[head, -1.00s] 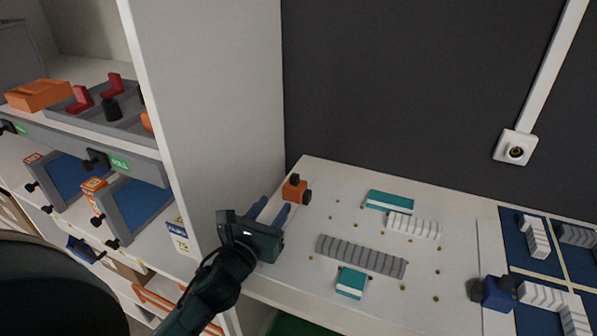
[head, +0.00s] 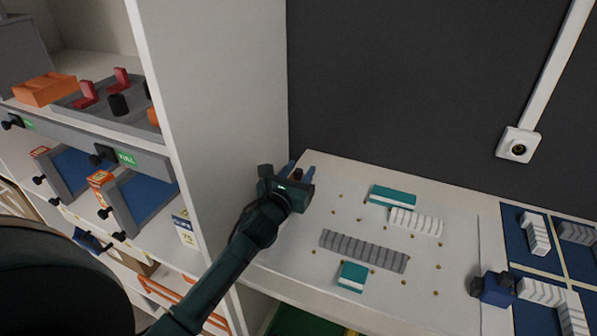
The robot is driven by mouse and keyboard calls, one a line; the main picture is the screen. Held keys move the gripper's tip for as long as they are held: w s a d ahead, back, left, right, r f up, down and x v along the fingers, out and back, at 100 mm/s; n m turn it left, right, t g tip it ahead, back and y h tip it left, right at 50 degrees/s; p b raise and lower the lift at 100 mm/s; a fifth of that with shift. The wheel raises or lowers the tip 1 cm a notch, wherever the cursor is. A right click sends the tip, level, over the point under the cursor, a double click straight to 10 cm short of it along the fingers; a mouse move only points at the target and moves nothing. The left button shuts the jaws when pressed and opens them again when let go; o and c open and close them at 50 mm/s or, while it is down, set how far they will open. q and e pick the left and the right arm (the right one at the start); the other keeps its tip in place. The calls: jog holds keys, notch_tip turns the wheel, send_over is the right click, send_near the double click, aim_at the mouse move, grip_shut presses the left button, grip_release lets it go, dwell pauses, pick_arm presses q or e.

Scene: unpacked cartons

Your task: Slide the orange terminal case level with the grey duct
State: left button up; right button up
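My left gripper (head: 298,166) is at the board's far left corner, beside the shelf wall. Its body covers the spot where the orange terminal case stood, and the case is hidden now. Only bits of the blue fingers show past the gripper's body, so I cannot tell whether they are open or touch the case. The grey duct (head: 363,251), long and ribbed, lies slanted in the middle of the white board (head: 310,275), to the right of and nearer than my gripper. My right gripper is not in view.
Two teal-and-white blocks (head: 391,197) (head: 352,277) and a white ribbed duct (head: 415,221) lie around the grey duct. A dark blue part (head: 495,289) sits at the board's right. A tall white shelf wall (head: 220,110) borders the left. Small holes dot the board.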

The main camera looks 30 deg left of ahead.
pick_arm(q)
jog(key=shift+c, duration=0.5)
grip_shut()
